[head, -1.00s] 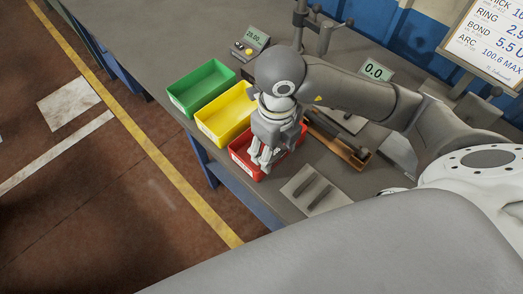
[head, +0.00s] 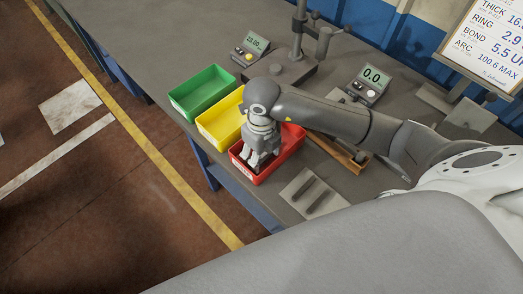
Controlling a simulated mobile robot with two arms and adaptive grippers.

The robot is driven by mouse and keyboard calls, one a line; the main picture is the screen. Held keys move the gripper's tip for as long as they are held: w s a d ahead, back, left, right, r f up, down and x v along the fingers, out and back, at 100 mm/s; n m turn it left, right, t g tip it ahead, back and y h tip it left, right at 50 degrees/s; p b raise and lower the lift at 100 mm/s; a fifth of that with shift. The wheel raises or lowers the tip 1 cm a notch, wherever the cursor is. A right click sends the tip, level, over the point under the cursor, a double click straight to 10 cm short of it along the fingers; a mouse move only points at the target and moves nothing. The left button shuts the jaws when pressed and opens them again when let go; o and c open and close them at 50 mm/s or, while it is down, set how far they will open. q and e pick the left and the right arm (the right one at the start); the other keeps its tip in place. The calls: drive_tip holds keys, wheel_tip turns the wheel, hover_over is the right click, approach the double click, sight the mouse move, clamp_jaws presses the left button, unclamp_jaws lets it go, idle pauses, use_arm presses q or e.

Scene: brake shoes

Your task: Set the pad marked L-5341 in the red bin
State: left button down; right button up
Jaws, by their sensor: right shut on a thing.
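The red bin (head: 284,161) stands at the table's front edge, at the near end of a row of bins. My right gripper (head: 256,164) points down into it, with the fingers inside the rim near its left side. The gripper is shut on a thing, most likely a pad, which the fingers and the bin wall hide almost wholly. No marking such as L-5341 can be read on it. My left gripper is not in view.
A yellow bin (head: 209,131) and a green bin (head: 187,108) stand beyond the red one. A light plate with dark strips (head: 312,194) and a wooden tray (head: 350,163) lie to the right. A gauge (head: 369,83) stands behind.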

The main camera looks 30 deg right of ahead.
drive_tip(key=shift+f, duration=0.15)
drive_tip(key=o, duration=0.9)
drive_tip(key=shift+o, duration=0.2)
wheel_tip(320, 180, up, 12)
drive_tip(key=shift+r+b, duration=0.2)
drive_tip(key=shift+b, duration=0.2)
